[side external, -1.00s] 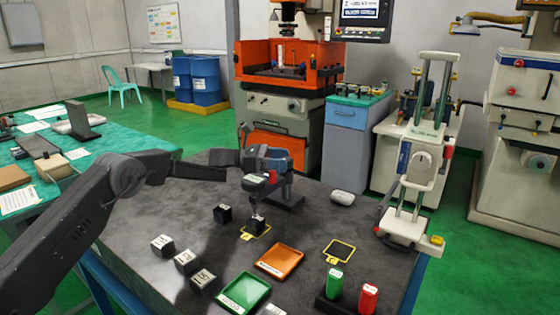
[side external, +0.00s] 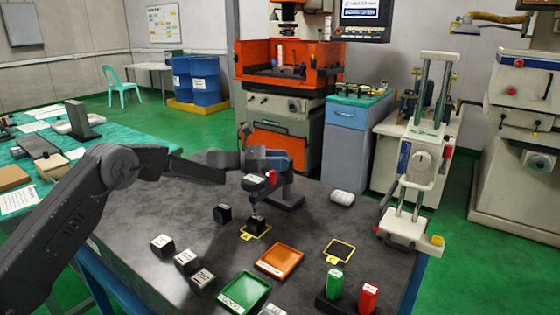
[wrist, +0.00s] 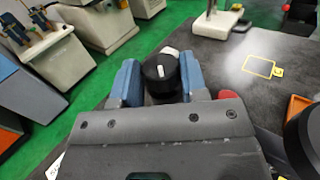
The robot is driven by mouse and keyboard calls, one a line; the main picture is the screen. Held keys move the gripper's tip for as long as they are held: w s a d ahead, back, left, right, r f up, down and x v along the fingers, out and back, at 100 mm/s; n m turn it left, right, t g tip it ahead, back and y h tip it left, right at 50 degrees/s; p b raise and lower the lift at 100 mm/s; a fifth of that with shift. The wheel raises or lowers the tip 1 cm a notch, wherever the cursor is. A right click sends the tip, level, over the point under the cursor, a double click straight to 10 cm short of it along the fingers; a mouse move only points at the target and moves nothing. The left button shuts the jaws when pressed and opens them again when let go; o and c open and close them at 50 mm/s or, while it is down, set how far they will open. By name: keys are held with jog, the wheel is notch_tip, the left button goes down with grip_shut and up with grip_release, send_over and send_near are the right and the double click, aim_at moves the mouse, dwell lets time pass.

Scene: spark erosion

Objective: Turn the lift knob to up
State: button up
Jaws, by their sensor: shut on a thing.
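The lift knob (wrist: 161,74) is a black round knob with a white pointer mark on its face, seen in the wrist view. My gripper (wrist: 160,82) has its two blue fingers on either side of the knob and is shut on it. In the side external view my gripper (side external: 277,161) is at the small machine head (side external: 254,182) and hides the knob. The pointer lies roughly up and down in the wrist picture. A second white mark (wrist: 170,50) shows just beyond the knob. I cannot read any position labels.
A red part (wrist: 230,96) sits close to the right finger. Below the head, a dark block (side external: 257,222) stands in a yellow outline. Around are an orange tray (side external: 281,257), a green tray (side external: 244,291) and several labelled blocks.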

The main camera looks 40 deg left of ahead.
jog(key=o, duration=0.9)
jog(key=shift+o, duration=0.2)
jog(key=shift+w+a+m+g+h, duration=0.1)
jog(key=shift+w+m+g+h, duration=0.05)
jog(key=shift+m+g+h, duration=0.55)
jog(key=v, duration=1.4)
jog(key=shift+g, duration=0.3)
jog(key=x, duration=1.5)
jog(key=shift+w+r, duration=0.1)
jog(key=shift+r, duration=0.05)
jog(key=shift+w+a, duration=0.1)
jog(key=shift+w, duration=0.05)
jog(key=shift+m+g+h, duration=0.3)
jog(key=shift+m+g, duration=0.3)
jog(key=shift+g, duration=0.1)
